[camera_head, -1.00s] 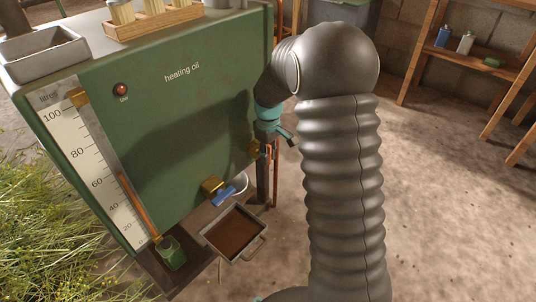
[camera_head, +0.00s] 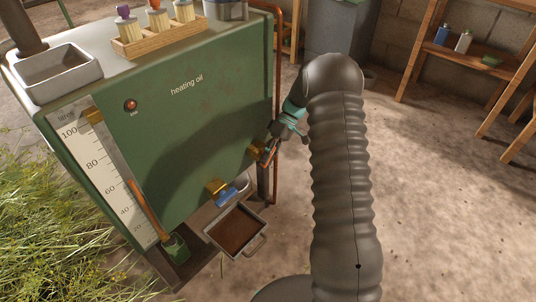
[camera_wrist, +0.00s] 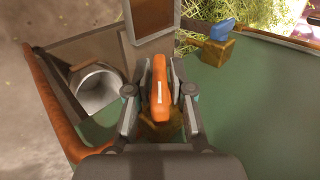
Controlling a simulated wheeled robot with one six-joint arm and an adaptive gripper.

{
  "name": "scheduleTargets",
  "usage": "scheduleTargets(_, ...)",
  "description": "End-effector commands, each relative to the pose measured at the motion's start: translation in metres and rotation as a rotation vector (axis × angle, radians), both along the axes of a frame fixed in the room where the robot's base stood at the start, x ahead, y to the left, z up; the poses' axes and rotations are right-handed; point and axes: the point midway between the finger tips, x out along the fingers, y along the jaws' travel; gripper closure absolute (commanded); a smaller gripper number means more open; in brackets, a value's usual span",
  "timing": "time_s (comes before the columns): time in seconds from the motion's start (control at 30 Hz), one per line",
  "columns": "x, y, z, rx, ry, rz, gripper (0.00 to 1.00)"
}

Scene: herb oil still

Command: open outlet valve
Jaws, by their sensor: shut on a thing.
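A brass valve (camera_head: 256,149) with an orange lever sits low on the right side of the green tank's front. In the wrist view the orange lever (camera_wrist: 158,92) stands between my fingers, and the brass body (camera_wrist: 160,130) is partly hidden behind them. My gripper (camera_wrist: 160,72) is shut on the orange lever. In the head view my gripper (camera_head: 270,142) is at this valve and hides part of it. A second brass valve (camera_head: 217,187) with a blue handle (camera_head: 228,196) is lower and to the left; its blue handle also shows in the wrist view (camera_wrist: 222,29).
A tray of brown material (camera_head: 237,230) lies below the blue-handled valve. A copper pipe (camera_head: 277,60) runs down the tank's right edge. A level scale (camera_head: 103,177) is at the left. Shelves (camera_head: 465,60) stand at the back right. The ground at right is clear.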

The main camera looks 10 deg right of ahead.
Motion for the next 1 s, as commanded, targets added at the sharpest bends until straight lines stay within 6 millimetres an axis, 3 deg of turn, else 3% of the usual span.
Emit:
scheduleTargets(0.5,0.0009,-0.0004,-0.0019,0.336,0.243,-0.003,1.0)
scheduleTargets(1.0,0.0006,-0.0002,0.0003,0.447,0.322,-0.002,1.0)
